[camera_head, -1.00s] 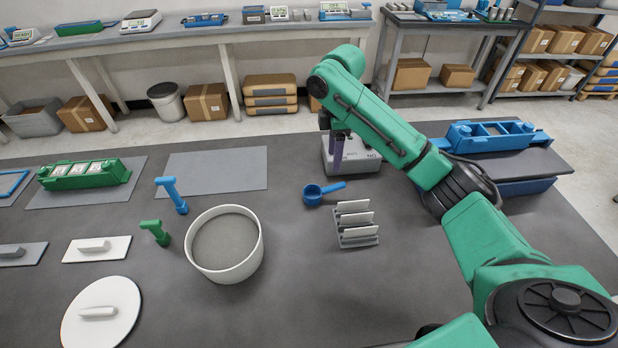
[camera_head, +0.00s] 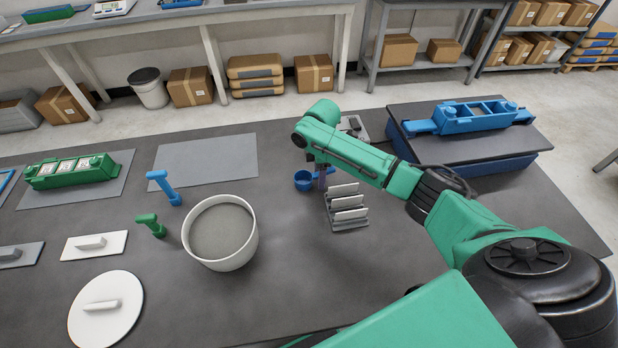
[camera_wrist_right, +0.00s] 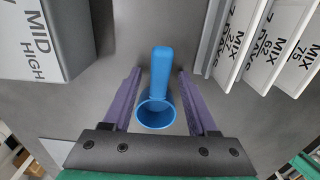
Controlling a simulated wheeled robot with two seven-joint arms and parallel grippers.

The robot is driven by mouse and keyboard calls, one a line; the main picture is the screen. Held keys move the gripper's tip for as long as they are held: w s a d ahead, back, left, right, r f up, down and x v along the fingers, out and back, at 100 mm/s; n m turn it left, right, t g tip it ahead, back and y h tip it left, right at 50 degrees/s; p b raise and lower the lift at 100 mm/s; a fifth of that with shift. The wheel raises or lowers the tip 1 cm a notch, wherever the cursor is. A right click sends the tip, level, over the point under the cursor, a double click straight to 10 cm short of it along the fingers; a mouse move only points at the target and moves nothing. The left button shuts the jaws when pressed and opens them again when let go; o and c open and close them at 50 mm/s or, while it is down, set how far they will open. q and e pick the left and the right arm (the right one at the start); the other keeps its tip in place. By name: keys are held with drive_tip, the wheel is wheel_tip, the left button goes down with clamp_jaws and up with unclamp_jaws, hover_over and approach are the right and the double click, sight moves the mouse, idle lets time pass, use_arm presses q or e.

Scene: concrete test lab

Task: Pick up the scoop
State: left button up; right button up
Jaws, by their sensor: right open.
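The blue scoop (camera_head: 304,181) lies on the dark table, left of the rack of white cards. In the head view its cup shows and its handle is mostly hidden behind my right gripper. In the right wrist view the scoop (camera_wrist_right: 157,106) lies between the two purple fingers, cup toward the palm and handle pointing away. My right gripper (camera_wrist_right: 157,95) is open, with a gap on both sides of the scoop. In the head view my right gripper (camera_head: 322,178) points down at the scoop. My left gripper is not in view.
A rack of labelled white cards (camera_head: 346,205) stands close right of the scoop. A grey box (camera_wrist_right: 42,40) marked "MID HIGH" is on its other side. A white round container (camera_head: 220,232) of grey material stands to the left. The table between is clear.

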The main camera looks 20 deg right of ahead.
drive_tip(key=shift+w, duration=0.1)
clamp_jaws()
idle(1.2)
